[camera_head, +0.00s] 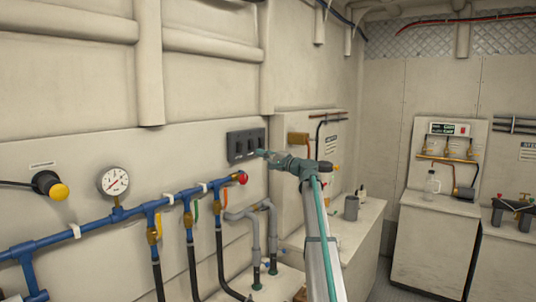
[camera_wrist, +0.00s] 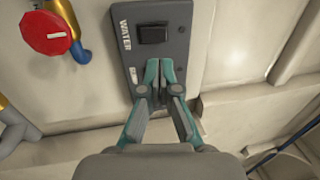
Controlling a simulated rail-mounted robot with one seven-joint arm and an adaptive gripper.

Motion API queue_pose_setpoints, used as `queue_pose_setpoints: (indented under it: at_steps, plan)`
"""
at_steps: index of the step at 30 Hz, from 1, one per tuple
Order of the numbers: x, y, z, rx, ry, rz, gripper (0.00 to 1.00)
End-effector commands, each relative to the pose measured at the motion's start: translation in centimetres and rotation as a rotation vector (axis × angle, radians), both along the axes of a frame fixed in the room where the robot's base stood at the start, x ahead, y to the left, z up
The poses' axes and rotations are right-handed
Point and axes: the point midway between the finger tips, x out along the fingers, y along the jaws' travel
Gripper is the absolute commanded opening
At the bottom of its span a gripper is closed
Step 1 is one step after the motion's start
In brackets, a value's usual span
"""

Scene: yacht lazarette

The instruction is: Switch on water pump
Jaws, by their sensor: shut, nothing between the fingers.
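The dark grey switch panel (camera_head: 246,145) is mounted on the left wall in the head view, with several dark rockers. In the wrist view the panel (camera_wrist: 178,18) bears the label "WATER" beside a black rocker switch (camera_wrist: 152,34). My gripper (camera_head: 262,153) is at the panel's lower right edge in the head view. In the wrist view my gripper (camera_wrist: 159,66) is shut and empty, its teal fingertips over the panel just below the black rocker. The fingers hide part of the panel. I cannot tell whether the tips touch it.
A red knob (camera_wrist: 46,32) on blue pipe is left of the panel. In the head view, blue pipes (camera_head: 90,228) with a gauge (camera_head: 114,181) run along the wall. A grey cup (camera_head: 351,207) sits on the counter.

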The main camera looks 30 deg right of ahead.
Motion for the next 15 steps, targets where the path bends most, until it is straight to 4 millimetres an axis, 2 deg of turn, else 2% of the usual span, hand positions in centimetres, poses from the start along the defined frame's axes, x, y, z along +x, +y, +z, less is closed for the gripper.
queue_pose_setpoints:
  at_steps: [1, 6, 15]
  plan:
    - [1.2, 0.5, 0.7, 0.001, 0.000, 0.002, 0.00]
    - [4.0, 2.0, 1.2, -0.001, 0.001, 0.002, 0.00]
    - [7.0, 3.6, 1.7, -0.001, 0.001, 0.001, 0.00]
